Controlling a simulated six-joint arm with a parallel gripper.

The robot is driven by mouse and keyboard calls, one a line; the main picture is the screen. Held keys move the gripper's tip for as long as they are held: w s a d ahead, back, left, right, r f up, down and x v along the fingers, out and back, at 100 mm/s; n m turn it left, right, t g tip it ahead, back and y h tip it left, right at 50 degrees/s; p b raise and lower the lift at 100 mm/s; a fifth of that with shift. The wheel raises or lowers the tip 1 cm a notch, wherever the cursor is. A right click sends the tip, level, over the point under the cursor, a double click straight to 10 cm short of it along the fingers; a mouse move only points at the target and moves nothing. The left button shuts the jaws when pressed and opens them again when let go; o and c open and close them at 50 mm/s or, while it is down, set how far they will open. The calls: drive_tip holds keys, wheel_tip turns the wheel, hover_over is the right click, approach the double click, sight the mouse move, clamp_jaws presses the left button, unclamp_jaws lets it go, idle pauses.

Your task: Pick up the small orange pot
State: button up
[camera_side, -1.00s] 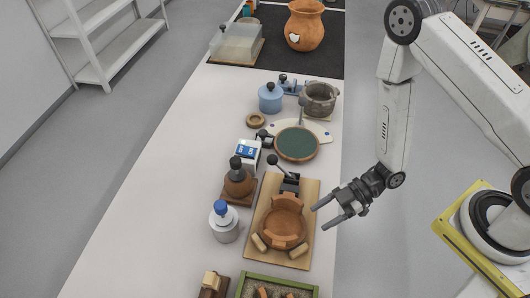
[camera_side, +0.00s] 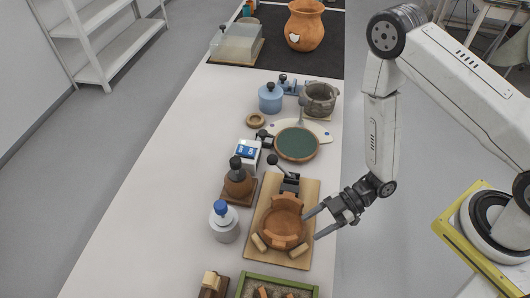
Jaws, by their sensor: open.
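The small orange pot (camera_side: 283,221) is an open, terracotta-coloured vessel with raised pieces on its rim. It sits on a wooden board (camera_side: 310,194) near the front of the table. My gripper (camera_side: 309,226) is open and empty, pointing left. Its fingertips are at the right side of the pot, over the board's right edge. I cannot tell from this angle whether a fingertip touches the pot.
Small wooden blocks (camera_side: 260,243) flank the pot's front, and a black-handled clamp (camera_side: 290,183) stands behind it. A blue-capped bottle (camera_side: 224,223) and a brown bottle (camera_side: 238,184) stand to the left. A green-framed tray (camera_side: 277,279) lies in front. A larger orange jar (camera_side: 305,27) stands far back.

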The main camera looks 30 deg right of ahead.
sight(296, 236)
drive_tip(key=shift+a+f, duration=0.1)
drive_tip(key=shift+x, duration=2.5)
drive_tip(key=shift+c, duration=0.3)
clamp_jaws()
drive_tip(key=shift+s, duration=0.1)
